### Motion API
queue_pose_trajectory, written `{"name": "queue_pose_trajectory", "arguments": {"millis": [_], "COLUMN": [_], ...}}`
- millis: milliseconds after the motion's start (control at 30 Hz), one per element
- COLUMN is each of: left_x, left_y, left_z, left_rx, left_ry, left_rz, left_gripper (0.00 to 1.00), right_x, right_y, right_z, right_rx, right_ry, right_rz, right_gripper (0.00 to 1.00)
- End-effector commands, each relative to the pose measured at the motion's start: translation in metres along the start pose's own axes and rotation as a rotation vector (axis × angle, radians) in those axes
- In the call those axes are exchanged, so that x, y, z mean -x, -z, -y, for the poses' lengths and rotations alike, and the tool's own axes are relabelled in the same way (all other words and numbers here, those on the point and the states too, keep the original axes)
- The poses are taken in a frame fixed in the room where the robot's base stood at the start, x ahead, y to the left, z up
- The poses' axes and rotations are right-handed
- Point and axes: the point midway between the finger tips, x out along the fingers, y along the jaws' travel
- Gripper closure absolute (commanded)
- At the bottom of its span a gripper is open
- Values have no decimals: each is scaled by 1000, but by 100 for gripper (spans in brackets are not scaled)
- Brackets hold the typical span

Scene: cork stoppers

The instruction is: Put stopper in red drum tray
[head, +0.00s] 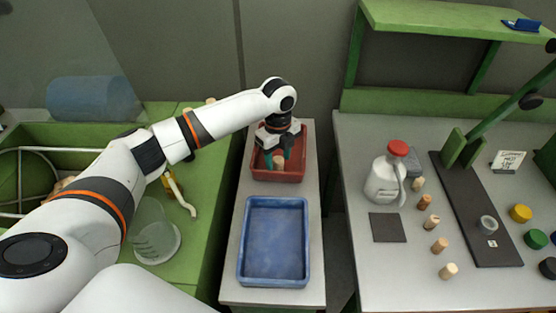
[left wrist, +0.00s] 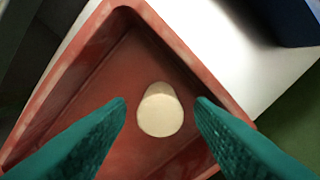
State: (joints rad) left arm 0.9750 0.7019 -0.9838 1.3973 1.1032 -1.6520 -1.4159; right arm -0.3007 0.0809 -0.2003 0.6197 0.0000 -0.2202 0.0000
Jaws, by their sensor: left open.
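The red tray (head: 297,176) stands at the back of the narrow white table. My left gripper (head: 277,160) is over it, pointing down with its fingers inside the rim. A pale cork stopper (head: 278,162) is in the tray between the fingers. In the left wrist view the stopper (left wrist: 160,110) appears upright on the floor of the red tray (left wrist: 85,75). The teal fingers of the left gripper (left wrist: 161,106) stand open on both sides of it, with gaps showing. My right gripper is not in view.
An empty blue tray (head: 274,242) is in front of the red one. On the right table, several corks (head: 439,245) stand in a row near a white jug with a red cap (head: 386,178). A green bench (head: 203,200) is at left.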

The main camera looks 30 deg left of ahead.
Motion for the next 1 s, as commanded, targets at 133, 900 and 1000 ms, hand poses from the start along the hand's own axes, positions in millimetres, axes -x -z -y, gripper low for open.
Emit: {"name": "queue_pose_trajectory", "arguments": {"millis": [133, 900, 1000], "left_x": [32, 107, 106], "left_y": [0, 0, 0], "left_z": [-1, 0, 0], "left_rx": [0, 0, 0], "left_ry": [-7, -1, -1], "left_rz": [-1, 1, 1], "left_gripper": [52, 52, 52], "right_x": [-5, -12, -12], "right_y": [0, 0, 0], "right_z": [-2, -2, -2], "right_rx": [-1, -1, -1], "right_ry": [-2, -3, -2], "right_rz": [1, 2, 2], "right_gripper": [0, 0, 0]}}
